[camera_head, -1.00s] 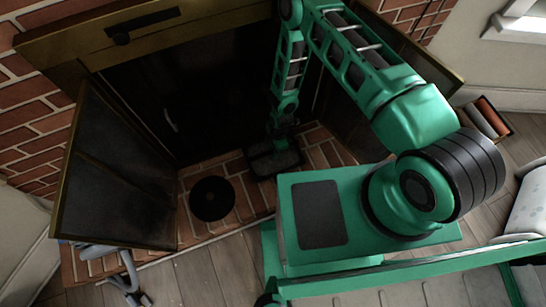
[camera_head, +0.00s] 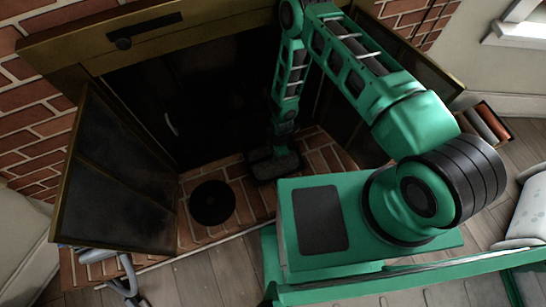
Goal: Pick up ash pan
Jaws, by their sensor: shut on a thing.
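The ash pan (camera_head: 277,168) is a dark, shallow rectangular pan with greyish contents. It is on or just above the brick hearth, in front of the dark firebox opening. My gripper (camera_head: 278,153) reaches down from above to the pan's far side and is shut on it. The fingertips are small and dark here, so the exact grip point is hard to make out. I cannot tell whether the pan is clear of the bricks.
A round black disc (camera_head: 212,202) lies on the brick hearth (camera_head: 245,205) left of the pan. Open dark doors flank the firebox, the left door (camera_head: 115,180) being nearest the disc. A grey tubular object (camera_head: 122,275) stands at lower left. A box of rolls (camera_head: 487,122) is at right.

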